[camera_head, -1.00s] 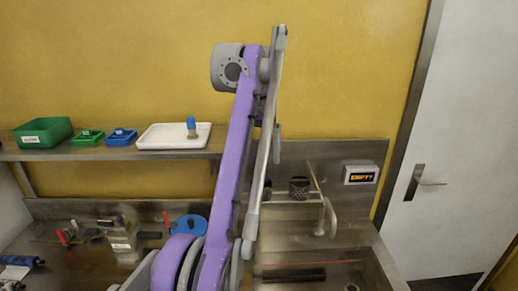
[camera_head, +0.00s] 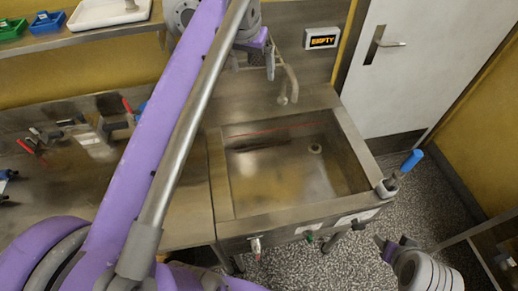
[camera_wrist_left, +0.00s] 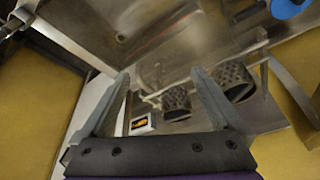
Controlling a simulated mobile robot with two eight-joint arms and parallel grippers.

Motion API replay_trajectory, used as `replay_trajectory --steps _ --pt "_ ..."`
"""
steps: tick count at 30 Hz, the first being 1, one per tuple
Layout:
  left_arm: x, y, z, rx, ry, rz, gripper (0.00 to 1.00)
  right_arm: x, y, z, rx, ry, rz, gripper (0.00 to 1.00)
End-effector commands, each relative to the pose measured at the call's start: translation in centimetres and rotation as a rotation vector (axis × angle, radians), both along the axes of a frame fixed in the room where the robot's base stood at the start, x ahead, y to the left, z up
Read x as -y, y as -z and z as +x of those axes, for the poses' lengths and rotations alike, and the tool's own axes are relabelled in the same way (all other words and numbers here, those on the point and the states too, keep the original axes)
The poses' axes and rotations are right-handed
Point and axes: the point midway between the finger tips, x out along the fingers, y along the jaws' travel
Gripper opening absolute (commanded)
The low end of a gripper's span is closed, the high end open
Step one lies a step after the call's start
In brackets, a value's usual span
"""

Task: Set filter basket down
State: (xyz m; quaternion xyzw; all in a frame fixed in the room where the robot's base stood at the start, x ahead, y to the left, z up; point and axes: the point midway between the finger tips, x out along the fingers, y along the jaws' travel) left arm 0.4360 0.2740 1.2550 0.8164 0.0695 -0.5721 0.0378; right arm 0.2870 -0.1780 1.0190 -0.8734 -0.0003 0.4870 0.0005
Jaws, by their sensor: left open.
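Two dark mesh baskets show in the left wrist view. One filter basket (camera_wrist_left: 177,103) appears between my left gripper's fingers, and the other basket (camera_wrist_left: 236,82) is just right of the right finger. I cannot tell whether one is a reflection in the steel. They are by a metal rail (camera_wrist_left: 208,70). My left gripper (camera_wrist_left: 160,84) is open, with its fingers spread and nothing visibly clamped. In the head view my left gripper (camera_head: 269,62) hangs above the back of the sink, and the baskets are mostly hidden behind it. A purple and grey part at lower right may be my right gripper (camera_head: 387,247).
The steel sink (camera_head: 228,185) is open in front, with a tap (camera_head: 289,80) behind it. A display reading EMPTY (camera_head: 322,39) is on the back panel. A white tray (camera_head: 90,16) sits on the shelf.

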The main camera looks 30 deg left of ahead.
Motion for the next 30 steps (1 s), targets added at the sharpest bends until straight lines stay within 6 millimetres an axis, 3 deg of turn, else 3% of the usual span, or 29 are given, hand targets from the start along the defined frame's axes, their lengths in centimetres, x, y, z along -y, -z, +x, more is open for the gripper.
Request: replay_trajectory --steps 1,6,9,13,18,30 --pt "1.8 2.6 -1.6 0.023 0.025 0.003 0.99 0.0 0.0 0.0 0.0 0.0 0.0 0.64" --pt "6.2 11.6 -7.1 0.107 0.089 0.007 0.99 0.0 0.0 0.0 0.0 0.0 0.0 0.64" --pt "8.0 16.6 -10.3 0.148 0.12 0.005 0.99 0.0 0.0 0.0 0.0 0.0 0.0 0.64" --pt "9.3 21.2 -13.4 0.186 0.148 0.002 0.99 0.0 0.0 0.0 0.0 0.0 0.0 0.64" --pt "9.9 23.5 -14.9 0.205 0.159 -0.001 0.99 0.0 0.0 0.0 0.0 0.0 0.0 0.64" --pt "9.9 23.6 -14.9 0.205 0.159 -0.001 0.99 0.0 0.0 0.0 0.0 0.0 0.0 0.64"
